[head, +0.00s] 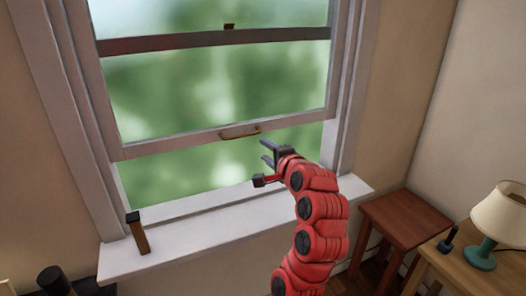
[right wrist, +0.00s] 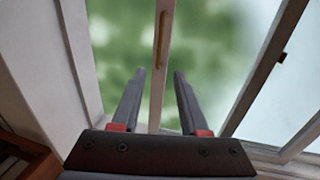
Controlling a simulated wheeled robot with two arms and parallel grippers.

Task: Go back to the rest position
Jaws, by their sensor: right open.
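My right gripper (head: 266,151) is in front of the window, just below and to the right of the brass handle (head: 240,132) on the bottom rail of the lower sash (head: 180,146). Its two fingers are apart with nothing between them, as the right wrist view (right wrist: 158,82) also shows. In that view the handle (right wrist: 162,38) lies beyond the fingertips, apart from them. The lower sash is raised, with an open gap between it and the white sill (head: 190,240). My left gripper does not show.
A short wooden piece with a black top (head: 138,232) stands on the sill at the left. A brown stool (head: 405,220) and a table with a teal lamp (head: 480,257) stand at the right. A dark object (head: 52,280) shows at the lower left.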

